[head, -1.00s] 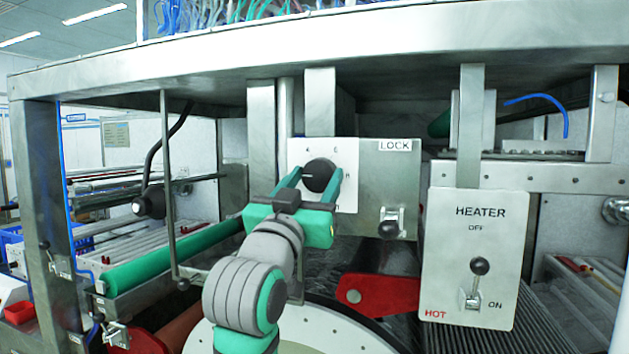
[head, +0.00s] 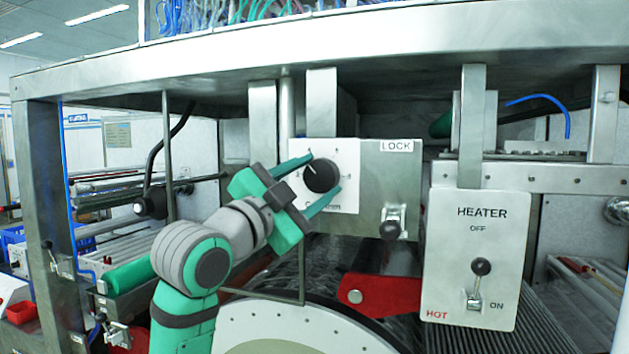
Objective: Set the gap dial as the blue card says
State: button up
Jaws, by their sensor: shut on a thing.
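The pointer line lies toward the left and slightly up; the letters are too small to read surely. My gripper (head: 325,177) reaches in from the lower left. Its two green fingers are shut on the knob, one at its upper left and one at its lower right. The fingers and hand cover part of the plate. I see no blue card in this view.
A LOCK plate with a small lever (head: 392,222) is just right of the dial. A HEATER panel with a black-knobbed lever (head: 480,267) stands farther right. A red arm (head: 380,295) and the ribbed drum are below. A steel beam (head: 330,60) runs overhead.

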jog(key=shift+a+m+g, duration=0.1)
jog(key=shift+m+g, duration=0.4)
jog(key=shift+m, duration=0.8)
jog(key=o, duration=1.1)
jog(key=shift+c, duration=0.2)
jog(key=v, duration=1)
jog(key=shift+s+a, duration=0.2)
jog(key=shift+a, duration=0.15)
